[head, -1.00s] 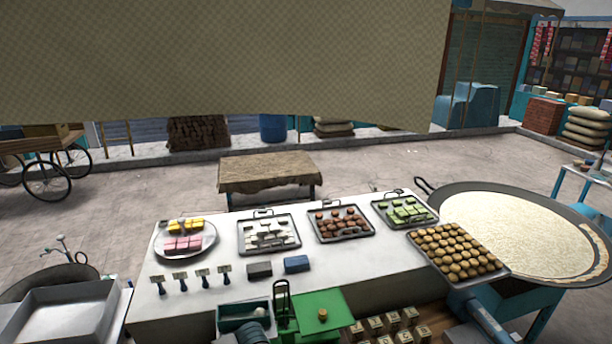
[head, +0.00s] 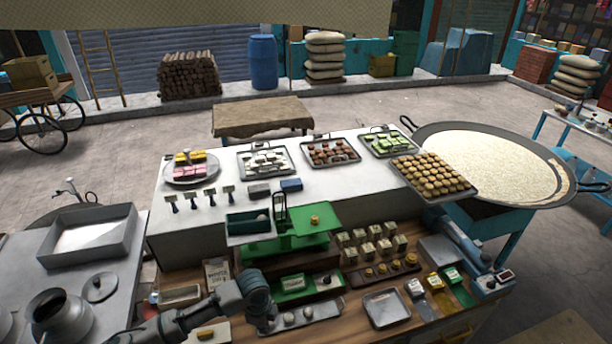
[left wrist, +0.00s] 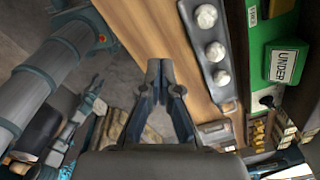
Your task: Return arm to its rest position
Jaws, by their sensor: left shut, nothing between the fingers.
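My left arm comes in from the bottom left in the head view. Its gripper (head: 264,322) is over the front of the wooden worktop, by the left end of a narrow tray of white balls (head: 307,313). In the left wrist view, the gripper (left wrist: 160,68) has its fingertips together with nothing between them. The fingertips are beside the wooden edge (left wrist: 165,25), left of the tray with white balls (left wrist: 206,16). My right gripper is not in view.
A green scale (head: 300,228) and a green box (head: 293,284) stand behind the gripper. A metal pot (head: 60,315) is at the left. A metal tray (head: 386,309) lies to the right. Trays of sweets and a wide pan (head: 490,165) are farther back.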

